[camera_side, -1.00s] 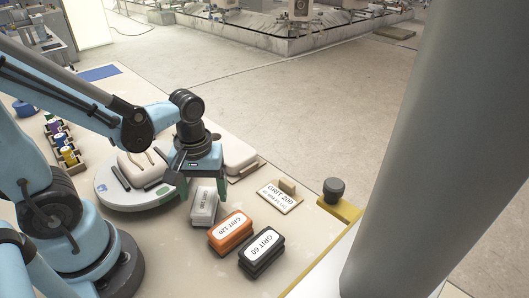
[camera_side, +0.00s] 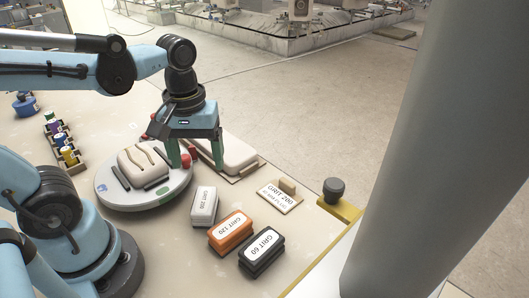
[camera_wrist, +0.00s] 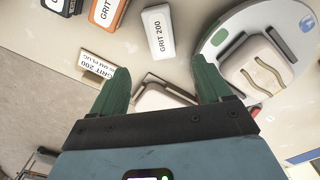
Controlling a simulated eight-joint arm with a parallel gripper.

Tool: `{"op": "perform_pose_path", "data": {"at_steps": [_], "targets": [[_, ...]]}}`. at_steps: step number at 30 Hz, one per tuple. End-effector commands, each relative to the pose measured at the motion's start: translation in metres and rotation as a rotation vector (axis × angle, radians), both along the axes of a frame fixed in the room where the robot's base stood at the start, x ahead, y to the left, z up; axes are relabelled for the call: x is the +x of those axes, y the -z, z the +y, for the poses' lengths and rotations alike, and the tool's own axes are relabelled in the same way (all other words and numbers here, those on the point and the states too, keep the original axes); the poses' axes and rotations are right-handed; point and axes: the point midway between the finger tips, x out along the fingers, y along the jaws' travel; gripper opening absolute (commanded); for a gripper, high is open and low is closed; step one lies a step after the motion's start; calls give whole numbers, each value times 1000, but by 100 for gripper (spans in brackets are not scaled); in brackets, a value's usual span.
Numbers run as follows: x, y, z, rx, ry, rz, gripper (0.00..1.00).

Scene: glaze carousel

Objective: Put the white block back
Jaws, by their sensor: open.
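The white block marked GRIT 200 (camera_side: 204,207) lies on the bench, apart from my gripper. It also shows at the top of the wrist view (camera_wrist: 160,32). My gripper (camera_side: 196,163) is open and empty, its green fingers hanging beyond the block in the side view, over the turntable side. In the wrist view the open fingers (camera_wrist: 158,78) have no block between them. A flat plate labelled GRIT 200 (camera_side: 276,201), with a small tan piece on it, lies to the block's right; it also shows in the wrist view (camera_wrist: 95,66).
An orange GRIT 120 block (camera_side: 231,233) and a dark GRIT 60 block (camera_side: 262,253) lie in front of the white one. A round turntable (camera_side: 118,202) bears a grooved cream piece (camera_side: 143,166). Another cream slab (camera_side: 238,155) lies behind. A dark knob (camera_side: 333,189) stands at the bench corner.

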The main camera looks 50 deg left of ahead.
Motion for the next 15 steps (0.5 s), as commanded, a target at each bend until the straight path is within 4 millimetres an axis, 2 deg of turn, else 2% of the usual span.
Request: {"op": "perform_pose_path", "data": {"at_steps": [2, 9, 15], "targets": [[3, 1, 0, 2, 66, -54, 78], [31, 1, 2, 103, 484, -387, 78], [46, -7, 3, 223, 705, -554, 78]]}}
